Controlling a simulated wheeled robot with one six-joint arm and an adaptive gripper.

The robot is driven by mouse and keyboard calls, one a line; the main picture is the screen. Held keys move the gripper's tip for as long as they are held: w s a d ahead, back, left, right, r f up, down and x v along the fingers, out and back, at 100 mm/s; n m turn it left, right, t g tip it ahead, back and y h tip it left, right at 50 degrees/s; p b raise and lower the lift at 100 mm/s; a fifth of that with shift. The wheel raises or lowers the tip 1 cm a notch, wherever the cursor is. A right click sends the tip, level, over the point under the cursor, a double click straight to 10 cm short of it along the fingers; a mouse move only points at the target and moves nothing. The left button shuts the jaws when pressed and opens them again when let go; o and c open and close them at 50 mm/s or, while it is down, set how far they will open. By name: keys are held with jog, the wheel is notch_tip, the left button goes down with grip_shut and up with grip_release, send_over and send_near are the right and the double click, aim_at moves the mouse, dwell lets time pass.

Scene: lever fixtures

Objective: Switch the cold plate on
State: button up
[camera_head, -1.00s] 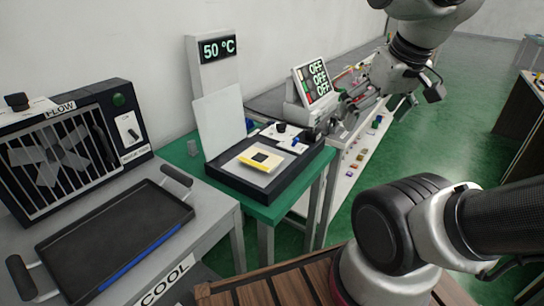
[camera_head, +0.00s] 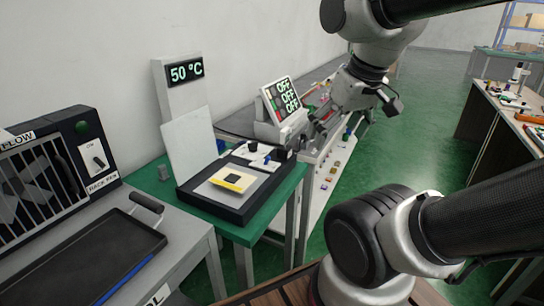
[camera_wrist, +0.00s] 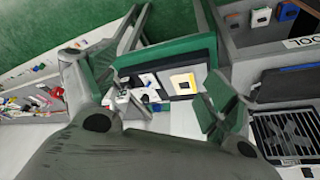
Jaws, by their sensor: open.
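A black plate unit (camera_head: 205,197) stands on a green table, with a raised white lid. I cannot tell the control's setting. A display (camera_head: 185,71) behind reads 50 °C. My gripper (camera_head: 322,132) is open and empty, right of the unit and apart from it; its fingers show large in the wrist view (camera_wrist: 160,95).
A rack fan box (camera_head: 50,175) and a black tray (camera_head: 90,265) stand at the left. A long bench with small parts (camera_head: 325,170) is at the right. Green floor (camera_head: 430,130) lies clear beyond.

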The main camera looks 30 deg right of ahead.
jog(key=f, duration=0.1)
jog(key=w+f+g, duration=0.2)
jog(key=shift+d+f, duration=0.15)
jog(key=shift+d, duration=0.15)
jog(key=c, duration=1)
jog(key=shift+m+g, duration=0.7)
jog(key=w+f, duration=0.2)
jog(key=w, duration=0.1)
jog(key=shift+w+d+f, duration=0.15)
jog(key=shift+w+d, duration=0.15)
jog(key=shift+d, duration=0.1)
grip_shut()
jog(key=w+d+f+m+t, duration=0.1)
jog(key=w+f+m, duration=0.3)
jog(key=w+m, duration=0.6)
jog(key=w+d+f+m+t, duration=0.1)
jog(key=w+d+f+m, duration=0.2)
jog(key=w+m, duration=0.7)
jog(key=shift+w+f+m+h, duration=0.4)
jog(key=shift+f+m, duration=0.15)
jog(key=shift+m, duration=0.05)
